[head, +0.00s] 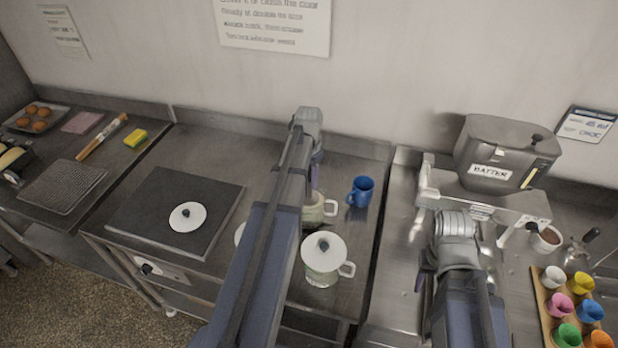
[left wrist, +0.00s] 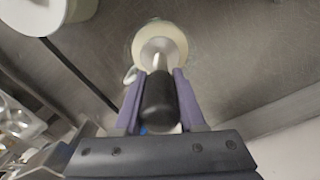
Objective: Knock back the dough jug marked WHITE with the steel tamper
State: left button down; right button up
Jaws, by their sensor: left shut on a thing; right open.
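My left gripper (left wrist: 160,110) is shut on the black handle (left wrist: 159,100) of the steel tamper. Its steel lower part (left wrist: 158,50) points down at the mouth of an open jug holding pale dough (left wrist: 174,36); I cannot tell how deep it reaches. In the head view my left gripper (head: 317,172) is above this glass jug (head: 328,208), which my arm partly hides. No WHITE marking is readable. My right gripper (head: 457,258) is open at the right counter; its fingertips are unclear.
A white lid (head: 187,217) lies on the dark mat (head: 150,205). Another white disc (head: 239,233) is partly behind my left arm. The BATTER hopper (head: 505,150) and colored cups (head: 557,280) are at right.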

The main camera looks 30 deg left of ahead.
aim_at(309, 189)
pick_arm(q)
jog(key=shift+f+b, duration=2.75)
dwell(0.5)
dwell(0.4)
notch_tip(309, 189, up, 11)
jog(key=p, duration=1.1)
dwell(0.3)
